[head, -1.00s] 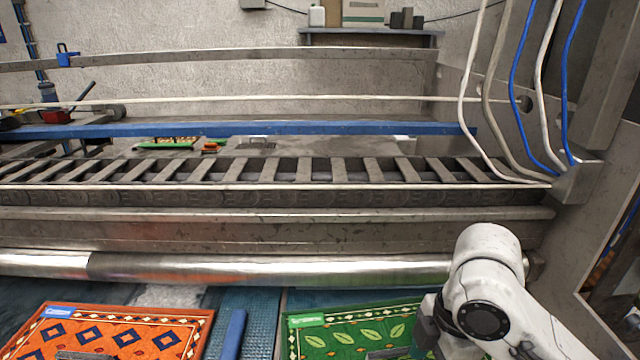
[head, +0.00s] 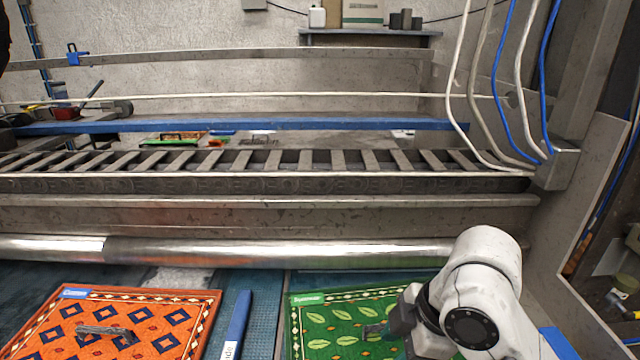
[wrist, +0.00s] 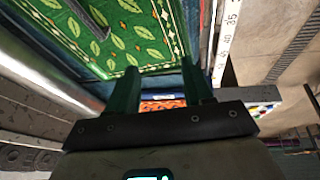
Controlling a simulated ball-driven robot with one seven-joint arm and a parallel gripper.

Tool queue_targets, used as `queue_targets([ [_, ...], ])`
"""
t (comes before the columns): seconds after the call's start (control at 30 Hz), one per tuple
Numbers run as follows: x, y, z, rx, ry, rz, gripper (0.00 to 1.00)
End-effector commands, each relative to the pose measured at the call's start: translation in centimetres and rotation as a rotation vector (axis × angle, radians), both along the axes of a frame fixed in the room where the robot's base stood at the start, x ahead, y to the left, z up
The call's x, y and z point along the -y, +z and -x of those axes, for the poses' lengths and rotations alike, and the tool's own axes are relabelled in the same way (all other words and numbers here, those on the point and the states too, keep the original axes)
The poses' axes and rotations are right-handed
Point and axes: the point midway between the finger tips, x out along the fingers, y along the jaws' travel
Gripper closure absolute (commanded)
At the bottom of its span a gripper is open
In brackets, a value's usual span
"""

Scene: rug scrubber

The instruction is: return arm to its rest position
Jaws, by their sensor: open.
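My white arm (head: 470,290) reaches in from the lower right of the head view, bent over the right side of the green rug. My gripper is partly hidden by the arm there. In the wrist view my gripper (wrist: 160,82) shows two dark greenish fingers standing apart with nothing between them. The green leaf-patterned rug (head: 315,325) lies flat below and left of the arm. It also shows at the top of the wrist view (wrist: 130,35).
An orange rug (head: 190,310) with a dark handle-like object (head: 105,332) lies at lower left. A blue bar (head: 237,322) lies between the rugs. A metal roller (head: 280,252) and slatted machine bed (head: 270,160) span the back. Hoses (head: 520,80) hang at right.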

Motion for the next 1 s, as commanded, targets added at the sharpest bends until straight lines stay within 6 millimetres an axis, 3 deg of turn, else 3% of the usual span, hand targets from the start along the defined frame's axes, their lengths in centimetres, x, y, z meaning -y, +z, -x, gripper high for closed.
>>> queue_targets([
  [0.3,-3.5,0.4,-0.6,0.046,-0.306,-0.264,0.49],
  [0.47,-2.8,-2.0,0.4,0.017,-0.590,-0.391,0.49],
  [0.67,1.3,-7.6,4.3,-0.043,-0.969,-0.423,0.49],
  [0.8,5.6,-11.5,8.3,-0.058,-1.200,-0.363,0.49],
  [1.0,11.8,-14.9,14.1,-0.030,-1.437,-0.232,0.49],
])
